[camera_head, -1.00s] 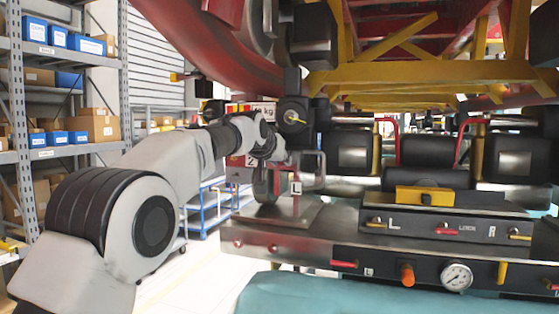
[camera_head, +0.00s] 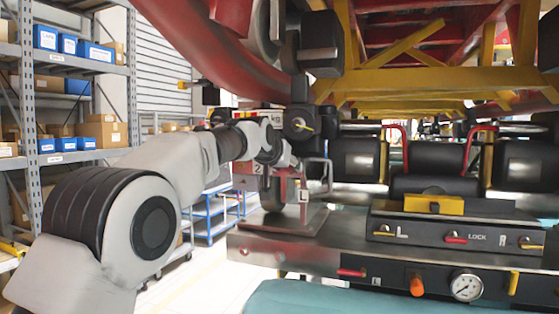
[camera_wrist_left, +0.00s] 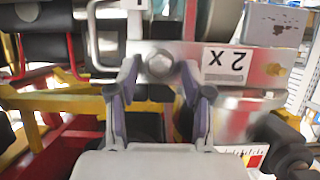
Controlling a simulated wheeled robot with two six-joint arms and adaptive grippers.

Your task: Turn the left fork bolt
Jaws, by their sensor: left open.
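In the left wrist view, a silver hex bolt head (camera_wrist_left: 158,63) sits on a bare metal plate (camera_wrist_left: 193,58) beside a white label. My left gripper (camera_wrist_left: 158,78) is open, with one fingertip on each side of the bolt head. I cannot tell whether the fingers touch it. In the head view, my left arm reaches in from the left, and its gripper end (camera_head: 287,160) is beside the upright fork at the left end of the bench, under a black block. The bolt itself cannot be made out there. My right gripper is not in view.
A metal bench (camera_head: 330,250) with a pressure gauge (camera_head: 466,287) and coloured levers stands to the right. A red tube and yellow-and-red train frame (camera_head: 410,75) hang overhead. Shelves (camera_head: 70,110) and a blue cart (camera_head: 212,215) stand at the left, with open floor between.

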